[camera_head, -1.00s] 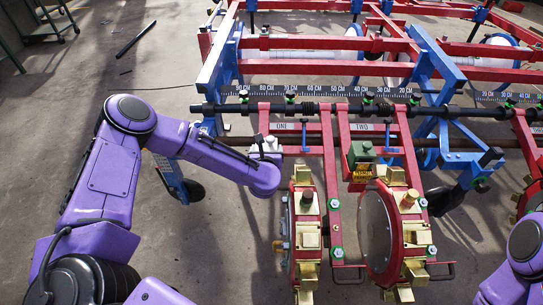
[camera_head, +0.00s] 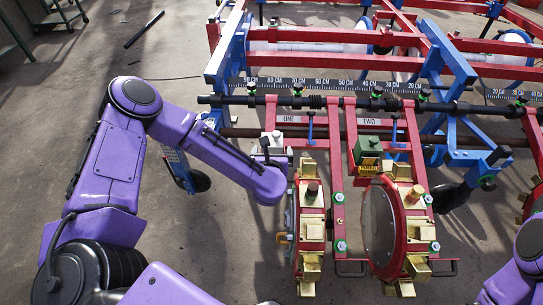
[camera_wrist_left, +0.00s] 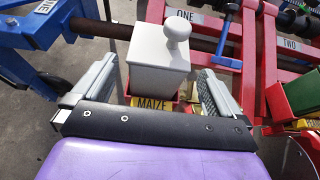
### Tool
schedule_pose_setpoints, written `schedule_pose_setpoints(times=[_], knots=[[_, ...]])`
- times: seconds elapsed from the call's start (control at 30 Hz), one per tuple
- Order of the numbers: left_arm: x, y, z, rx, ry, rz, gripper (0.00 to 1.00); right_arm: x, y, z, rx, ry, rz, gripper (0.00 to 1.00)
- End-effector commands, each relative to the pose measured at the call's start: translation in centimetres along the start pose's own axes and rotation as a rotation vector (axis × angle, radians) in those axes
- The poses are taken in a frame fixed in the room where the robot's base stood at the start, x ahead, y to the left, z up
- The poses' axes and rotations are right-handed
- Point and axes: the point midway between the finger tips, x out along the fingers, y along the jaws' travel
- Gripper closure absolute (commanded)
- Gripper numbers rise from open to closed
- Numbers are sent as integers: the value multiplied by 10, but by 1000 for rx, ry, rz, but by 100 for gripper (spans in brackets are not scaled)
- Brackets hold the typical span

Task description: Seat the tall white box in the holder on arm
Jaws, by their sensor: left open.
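The tall white box (camera_wrist_left: 158,68) has a lid with a round knob. It stands upright by the arm labelled ONE (camera_wrist_left: 187,15), just above a yellow MAIZE label (camera_wrist_left: 152,103). The holder around its base is mostly hidden, so I cannot tell how deep it sits. In the head view the white box (camera_head: 272,140) is partly covered by my left gripper (camera_head: 268,157). In the left wrist view my left gripper (camera_wrist_left: 157,82) is open, with one grey finger on each side of the box and gaps showing. My right gripper is out of view.
A green box (camera_head: 368,147) stands on arm TWO to the right. Red wheel units with brass blocks (camera_head: 311,228) sit close to my left gripper. A dark bar (camera_head: 350,105) runs across behind.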

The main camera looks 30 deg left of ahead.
Motion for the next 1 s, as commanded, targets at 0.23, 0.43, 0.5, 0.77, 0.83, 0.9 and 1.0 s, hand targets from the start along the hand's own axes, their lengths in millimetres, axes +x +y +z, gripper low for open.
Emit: schedule_pose_setpoints(times=[0.23, 0.43, 0.5, 0.77, 0.83, 0.9, 1.0], knots=[[-53, -1, 1, 2, -1, -2, 0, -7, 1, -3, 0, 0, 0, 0], [-63, 0, 0, 1, 0, 1, 0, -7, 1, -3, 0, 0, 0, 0], [-63, 0, 0, 1, 0, 1, 0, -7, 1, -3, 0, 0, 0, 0], [-93, 2, -92, 725, 142, -174, 0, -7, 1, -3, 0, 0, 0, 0], [-115, 18, -141, 1155, 204, -305, 0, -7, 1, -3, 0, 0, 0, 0], [-137, 44, -184, 1575, 251, -456, 0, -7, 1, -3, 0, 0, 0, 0], [-166, 90, -227, 2112, 287, -698, 0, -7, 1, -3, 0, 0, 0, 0]])
